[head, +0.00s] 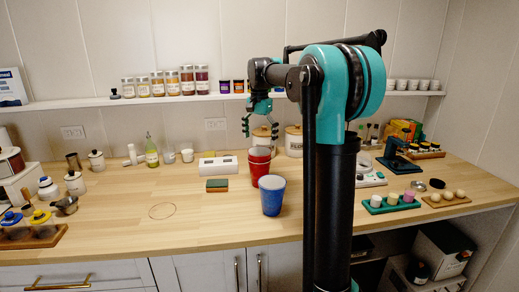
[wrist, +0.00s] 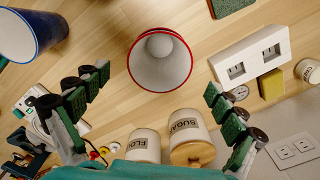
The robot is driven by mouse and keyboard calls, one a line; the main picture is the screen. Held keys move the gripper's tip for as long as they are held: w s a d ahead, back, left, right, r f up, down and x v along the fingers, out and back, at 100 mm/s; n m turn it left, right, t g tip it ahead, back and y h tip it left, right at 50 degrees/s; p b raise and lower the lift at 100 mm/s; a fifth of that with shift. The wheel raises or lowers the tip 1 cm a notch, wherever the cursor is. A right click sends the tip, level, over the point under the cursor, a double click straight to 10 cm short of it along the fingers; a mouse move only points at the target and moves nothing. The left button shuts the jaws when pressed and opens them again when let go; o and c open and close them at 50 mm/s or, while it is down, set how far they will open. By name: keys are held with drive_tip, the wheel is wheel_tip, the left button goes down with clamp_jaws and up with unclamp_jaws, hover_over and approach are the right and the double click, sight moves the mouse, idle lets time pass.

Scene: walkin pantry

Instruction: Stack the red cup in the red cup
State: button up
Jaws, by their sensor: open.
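Red cups (head: 259,170) stand upright on the wooden counter, near its middle. Two red rims seem to show one just above the other, as if one cup sits inside another. In the wrist view I look down into a white-lined red cup (wrist: 160,75) between my fingers, with no finger touching it. My gripper (head: 258,124) is open and empty above the red cups; its spread fingers also show in the wrist view (wrist: 156,80). The lower part of any outer cup is hidden in the wrist view.
A blue cup (head: 271,198) stands just in front of the red cups. A sponge (head: 217,185) and a white socket box (head: 218,167) lie to the left. Labelled canisters (head: 294,142) stand behind. The counter at front left is mostly clear around a thin ring (head: 162,211).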

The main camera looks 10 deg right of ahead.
wheel_tip(320, 180, up, 8)
idle(0.5)
